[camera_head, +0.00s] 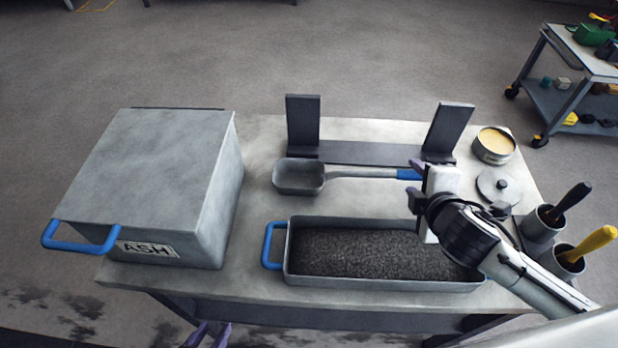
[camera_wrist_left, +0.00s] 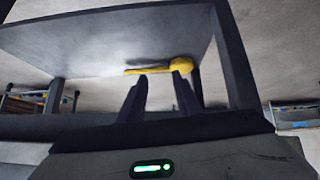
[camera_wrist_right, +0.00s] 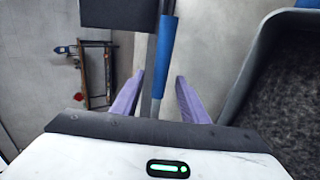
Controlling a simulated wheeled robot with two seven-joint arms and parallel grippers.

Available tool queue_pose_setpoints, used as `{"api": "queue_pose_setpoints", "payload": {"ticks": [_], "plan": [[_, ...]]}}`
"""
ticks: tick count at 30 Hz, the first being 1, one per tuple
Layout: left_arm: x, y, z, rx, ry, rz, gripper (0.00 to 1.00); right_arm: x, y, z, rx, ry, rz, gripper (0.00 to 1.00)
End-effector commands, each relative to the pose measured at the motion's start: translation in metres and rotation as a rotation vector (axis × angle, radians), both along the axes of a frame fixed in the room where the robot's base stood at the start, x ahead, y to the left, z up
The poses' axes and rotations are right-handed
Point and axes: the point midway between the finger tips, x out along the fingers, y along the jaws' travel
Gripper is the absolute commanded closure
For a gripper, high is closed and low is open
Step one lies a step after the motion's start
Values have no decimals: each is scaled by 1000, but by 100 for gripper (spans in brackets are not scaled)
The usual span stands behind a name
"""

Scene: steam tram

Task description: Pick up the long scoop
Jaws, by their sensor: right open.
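My right gripper (camera_head: 414,183) is open at the blue end of the handle. In the right wrist view the scoop's handle (camera_wrist_right: 166,48) runs between the two spread purple fingers of my right gripper (camera_wrist_right: 158,98); I cannot tell if they touch it. My left gripper (camera_head: 208,335) is low at the table's front edge, mostly out of the head view. In the left wrist view its fingers (camera_wrist_left: 160,95) are apart and empty.
A dark rack (camera_head: 350,153) with two uprights stands behind the scoop. A coal-filled tray (camera_head: 276,240) is in front, an ash box (camera_head: 160,160) at left. A tin (camera_head: 493,150), lid (camera_head: 497,186) and two tool cups (camera_head: 540,222) (camera_head: 563,262) crowd the right. A yellow object (camera_wrist_left: 180,65) shows in the left wrist view.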

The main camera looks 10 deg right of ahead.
Motion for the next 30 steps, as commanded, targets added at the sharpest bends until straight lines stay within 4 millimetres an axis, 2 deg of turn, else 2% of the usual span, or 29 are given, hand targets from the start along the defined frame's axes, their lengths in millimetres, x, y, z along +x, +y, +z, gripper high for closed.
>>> {"api": "queue_pose_setpoints", "payload": {"ticks": [3, 6, 14, 21, 30], "plan": [[5, 0, 4, 0, -9, 0, 69, 15, -3, -10, 0, -1, -3, 60], [9, 0, 7, -1, -20, 0, 69, 21, -4, -15, 0, 0, -1, 60], [12, 0, 9, -1, -26, 0, 69, 23, -5, -16, 1, 0, -1, 60], [10, 0, 8, -1, -22, 1, 69, 23, -5, -16, -1, 0, -1, 100], [6, 1, 6, 0, -14, 1, 69, 23, -4, -14, 3, -4, -1, 100]]}}
